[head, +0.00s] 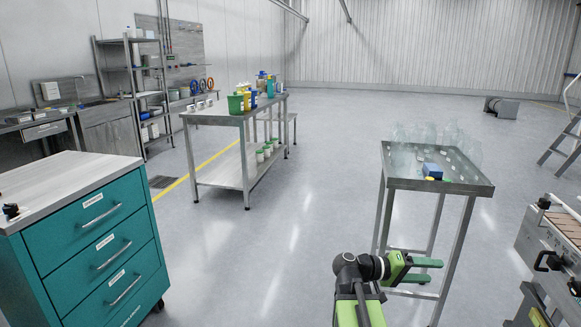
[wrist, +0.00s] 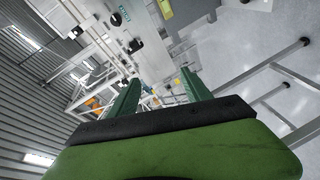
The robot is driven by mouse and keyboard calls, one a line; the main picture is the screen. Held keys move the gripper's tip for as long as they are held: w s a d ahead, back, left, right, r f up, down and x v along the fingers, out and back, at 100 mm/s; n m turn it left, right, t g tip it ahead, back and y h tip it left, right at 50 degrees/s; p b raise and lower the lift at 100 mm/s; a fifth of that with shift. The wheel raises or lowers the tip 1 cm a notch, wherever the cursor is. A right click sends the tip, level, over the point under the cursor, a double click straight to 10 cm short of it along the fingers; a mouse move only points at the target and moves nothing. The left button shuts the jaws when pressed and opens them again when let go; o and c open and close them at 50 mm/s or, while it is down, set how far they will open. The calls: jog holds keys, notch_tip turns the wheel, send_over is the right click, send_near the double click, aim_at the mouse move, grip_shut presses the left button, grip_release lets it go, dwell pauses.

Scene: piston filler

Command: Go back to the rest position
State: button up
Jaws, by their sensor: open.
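My gripper (head: 428,270) is at the lower right of the centre in the head view, with its two green fingers pointing right. The fingers are apart and nothing shows between them. It is in front of the legs of a steel table, below the level of its tray top. Whether it touches a leg cannot be told. In the wrist view my gripper (wrist: 160,92) shows its two green fingers spread, with machine parts and floor beyond them.
The steel table (head: 440,187) holds clear containers and a blue item (head: 432,170). A machine (head: 555,245) stands at the right edge. A teal drawer cabinet (head: 95,250) is at the left. A steel workbench (head: 220,119) stands farther back. The middle floor is clear.

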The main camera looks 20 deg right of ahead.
jog(key=w+a+f+n+t+y, duration=0.1)
jog(key=w+a+f+t+y, duration=0.15)
jog(key=a+f, duration=0.4)
jog(key=w+a+f+n+t+y, duration=0.1)
jog(key=w+a+f+n+y, duration=0.2)
jog(key=a, duration=0.6)
jog(key=w+a+f+t+y, duration=0.1)
jog(key=w+a+f+y, duration=0.1)
jog(key=w+a+f, duration=0.45)
jog(key=s+a+f+n+y, duration=0.15)
jog(key=a+y, duration=0.25)
jog(key=a, duration=0.6)
jog(key=s+a+f+n+y, duration=0.1)
jog(key=s+a+f+y, duration=0.2)
jog(key=a, duration=0.7)
notch_tip(320, 180, up, 32)
jog(key=y+p, duration=0.1)
jog(key=p, duration=3)
jog(key=shift+w+p, duration=0.35)
jog(key=shift+w, duration=0.05)
